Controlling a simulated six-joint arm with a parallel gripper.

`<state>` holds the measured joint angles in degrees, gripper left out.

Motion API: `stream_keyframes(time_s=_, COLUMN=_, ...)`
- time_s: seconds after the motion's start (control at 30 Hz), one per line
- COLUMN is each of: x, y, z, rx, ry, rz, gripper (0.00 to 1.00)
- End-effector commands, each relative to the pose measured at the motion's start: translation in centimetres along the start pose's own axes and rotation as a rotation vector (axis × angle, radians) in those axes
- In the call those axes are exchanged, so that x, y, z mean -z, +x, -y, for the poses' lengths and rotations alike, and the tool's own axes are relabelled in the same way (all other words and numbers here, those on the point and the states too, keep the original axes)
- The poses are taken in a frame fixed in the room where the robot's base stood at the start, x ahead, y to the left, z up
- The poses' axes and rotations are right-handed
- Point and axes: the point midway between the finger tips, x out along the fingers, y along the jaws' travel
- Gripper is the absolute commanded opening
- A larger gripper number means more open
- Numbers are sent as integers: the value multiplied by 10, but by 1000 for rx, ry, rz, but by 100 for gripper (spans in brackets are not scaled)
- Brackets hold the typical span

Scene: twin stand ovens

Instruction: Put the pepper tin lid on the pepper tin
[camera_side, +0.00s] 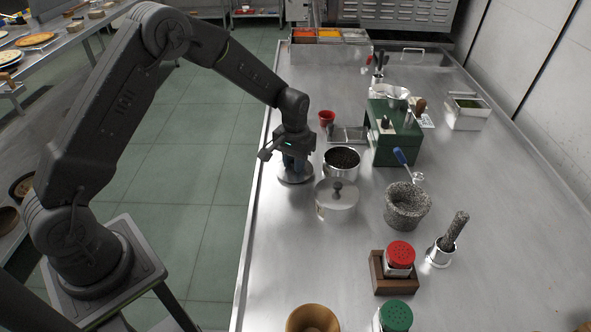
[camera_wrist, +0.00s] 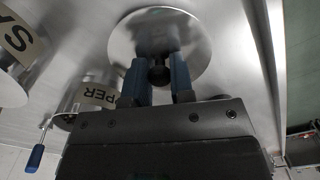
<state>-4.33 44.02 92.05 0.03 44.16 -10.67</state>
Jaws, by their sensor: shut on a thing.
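My gripper (camera_side: 294,162) is shut on the dark knob of the pepper tin lid, a round silver disc (camera_side: 296,178). In the wrist view, the blue fingers of my gripper (camera_wrist: 160,72) pinch the knob and the shiny lid (camera_wrist: 190,28) spreads beyond them. The lid looks roughly level, left of the pepper tin; I cannot tell whether it touches the table. The pepper tin (camera_side: 341,175) is open and upright, with dark contents.
A second silver tin (camera_side: 336,206) with a knobbed lid stands in front of the pepper tin. Behind are a red cup (camera_side: 327,118) and a green box (camera_side: 394,142). A stone mortar (camera_side: 407,206) stands to the right. The steel table's left edge is close to the held lid.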

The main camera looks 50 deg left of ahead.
Motion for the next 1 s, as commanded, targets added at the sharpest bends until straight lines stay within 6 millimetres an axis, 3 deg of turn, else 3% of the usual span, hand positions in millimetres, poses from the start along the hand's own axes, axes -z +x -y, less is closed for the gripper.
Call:
stream_keyframes(time_s=0.33, x=1, y=-9, z=0, rx=-1, ry=-1, rz=-4, gripper=9)
stream_keyframes(time_s=0.7, x=1, y=-34, z=0, rx=-1, ry=-1, rz=-6, gripper=9)
stream_keyframes(time_s=1.0, x=1, y=-36, z=0, rx=-1, ry=-1, rz=-4, gripper=9)
